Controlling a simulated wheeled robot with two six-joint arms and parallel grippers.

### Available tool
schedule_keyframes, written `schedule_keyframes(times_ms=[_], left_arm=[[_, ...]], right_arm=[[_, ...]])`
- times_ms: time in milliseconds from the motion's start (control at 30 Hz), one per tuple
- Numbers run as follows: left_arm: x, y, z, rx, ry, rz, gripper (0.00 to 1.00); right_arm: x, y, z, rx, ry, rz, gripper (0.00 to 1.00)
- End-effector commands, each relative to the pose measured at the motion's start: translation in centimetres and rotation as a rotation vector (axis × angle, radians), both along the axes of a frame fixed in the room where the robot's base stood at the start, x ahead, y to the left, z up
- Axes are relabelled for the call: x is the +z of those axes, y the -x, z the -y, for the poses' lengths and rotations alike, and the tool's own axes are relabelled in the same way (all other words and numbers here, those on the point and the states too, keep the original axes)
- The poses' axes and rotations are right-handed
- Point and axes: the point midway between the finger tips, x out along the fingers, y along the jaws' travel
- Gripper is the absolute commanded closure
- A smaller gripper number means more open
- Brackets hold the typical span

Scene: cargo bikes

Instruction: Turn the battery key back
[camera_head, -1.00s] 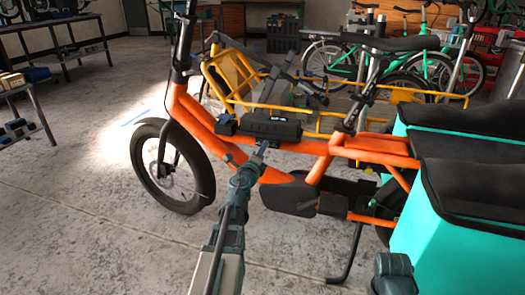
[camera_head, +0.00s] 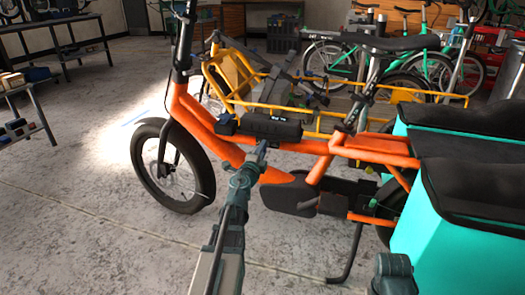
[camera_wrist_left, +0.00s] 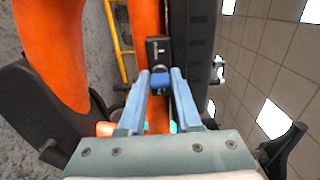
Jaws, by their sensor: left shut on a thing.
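The orange cargo bike (camera_head: 200,117) stands side-on in the head view, with a long black battery (camera_head: 272,129) on its frame. In the left wrist view the battery (camera_wrist_left: 203,40) runs along the right of the orange tube. A small black lock housing (camera_wrist_left: 158,47) sits on the tube side, with a blue key (camera_wrist_left: 160,77) at its lower end. My left gripper (camera_head: 262,148) reaches up to the battery's underside in the head view. In the left wrist view its fingers (camera_wrist_left: 161,79) are shut on the blue key. The key's turn angle is hard to tell.
Turquoise bags (camera_head: 437,230) hang at the bike's rear on the right. A yellow-framed cargo bike (camera_head: 335,118) stands close behind. A workbench (camera_head: 48,40) is at the back left. The concrete floor (camera_head: 90,230) at front left is clear.

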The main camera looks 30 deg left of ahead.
Motion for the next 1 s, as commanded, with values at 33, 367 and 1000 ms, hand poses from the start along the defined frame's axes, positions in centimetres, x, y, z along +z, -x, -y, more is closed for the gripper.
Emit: schedule_keyframes(times_ms=[33,367,1000], left_arm=[[0.0,0.1,0.0,0.001,0.002,0.000,1.00],[0.0,0.1,0.0,0.002,0.001,0.000,0.46],[0.0,1.3,1.4,-0.001,0.000,0.000,0.38]], right_arm=[[0.0,0.0,0.0,0.000,0.000,0.000,1.00],[0.0,0.0,0.0,0.000,0.000,0.000,1.00],[0.0,0.0,0.0,0.000,0.000,0.000,1.00]])
